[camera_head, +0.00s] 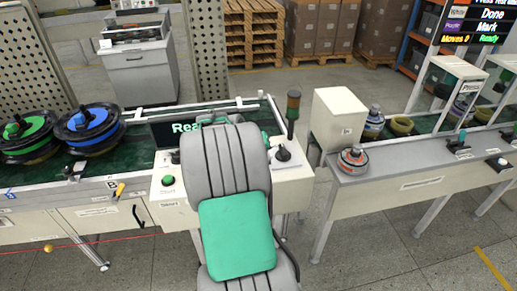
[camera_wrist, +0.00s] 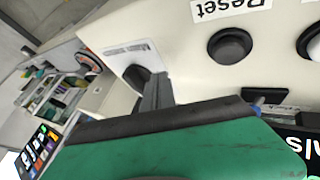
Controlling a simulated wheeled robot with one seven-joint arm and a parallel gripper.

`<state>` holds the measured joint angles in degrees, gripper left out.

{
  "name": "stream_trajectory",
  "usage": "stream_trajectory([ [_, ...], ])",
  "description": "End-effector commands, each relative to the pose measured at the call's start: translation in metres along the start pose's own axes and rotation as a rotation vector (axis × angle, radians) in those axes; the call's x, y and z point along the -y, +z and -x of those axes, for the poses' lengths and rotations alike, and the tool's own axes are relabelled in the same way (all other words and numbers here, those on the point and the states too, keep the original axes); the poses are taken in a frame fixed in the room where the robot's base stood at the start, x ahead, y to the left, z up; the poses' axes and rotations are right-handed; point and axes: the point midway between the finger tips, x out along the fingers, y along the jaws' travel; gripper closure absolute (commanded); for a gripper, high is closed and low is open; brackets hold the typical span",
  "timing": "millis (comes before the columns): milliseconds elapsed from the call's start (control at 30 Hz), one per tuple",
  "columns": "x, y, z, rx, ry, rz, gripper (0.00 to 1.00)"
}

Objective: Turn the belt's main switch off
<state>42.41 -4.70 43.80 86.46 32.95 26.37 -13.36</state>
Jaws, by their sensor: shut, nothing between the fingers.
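In the wrist view, a dark rotary knob (camera_wrist: 136,77) sits on a pale panel below a small printed label. My gripper (camera_wrist: 156,92) is shut and empty, its grey fingers close beside the knob. I cannot tell whether they touch it. In the head view, a black switch knob (camera_head: 283,154) stands on the right part of the pale control box (camera_head: 293,172). The knob's marking and setting cannot be read.
A black button (camera_wrist: 230,45) marked Reset and a white button (camera_wrist: 313,43) are near my gripper. A green button (camera_head: 168,181) is on the box's left. A signal post (camera_head: 292,110) rises behind the switch. Spools (camera_head: 90,128) lie on the belt; a bench (camera_head: 400,160) stands right.

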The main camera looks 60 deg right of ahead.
Motion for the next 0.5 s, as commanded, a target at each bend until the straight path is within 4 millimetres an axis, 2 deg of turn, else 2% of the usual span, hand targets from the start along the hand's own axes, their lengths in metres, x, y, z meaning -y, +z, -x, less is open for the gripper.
stream_trajectory([
  [67,-0.001,0.001,-0.017,0.004,0.0,0.0,1.0],
  [100,-0.012,-0.002,-0.017,0.001,0.001,-0.005,1.0],
  [200,-0.026,-0.001,-0.024,0.001,0.001,-0.004,1.0],
  [500,-0.035,0.0,-0.033,-0.001,-0.001,0.0,1.0],
])
